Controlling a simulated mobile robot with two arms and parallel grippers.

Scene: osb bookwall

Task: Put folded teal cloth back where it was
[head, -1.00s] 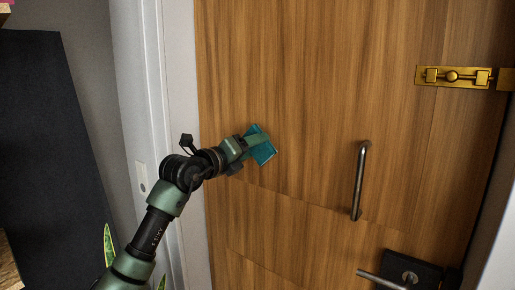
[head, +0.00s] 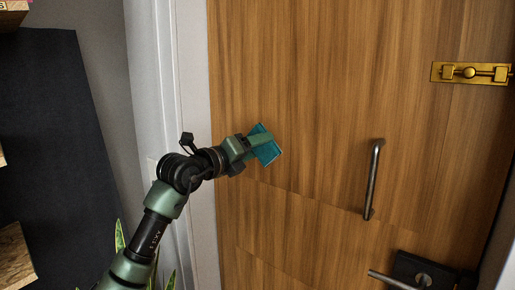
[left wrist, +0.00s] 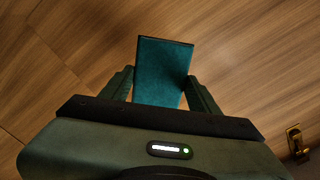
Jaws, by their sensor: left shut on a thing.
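The folded teal cloth (head: 266,149) is held in my left gripper (head: 255,146) in front of the wooden door. In the left wrist view the cloth (left wrist: 163,72) is a flat rectangle between the two fingers of my left gripper (left wrist: 163,88), which are shut on it. The cloth is tilted in the head view. My right gripper is in neither view.
A wooden door (head: 310,90) fills the right, with a vertical pull handle (head: 373,180), a brass bolt (head: 470,72) and a lever handle (head: 390,280). Wooden shelf ends (head: 14,255) and a dark panel (head: 55,130) stand at the left. Plant leaves (head: 120,236) show beside my arm.

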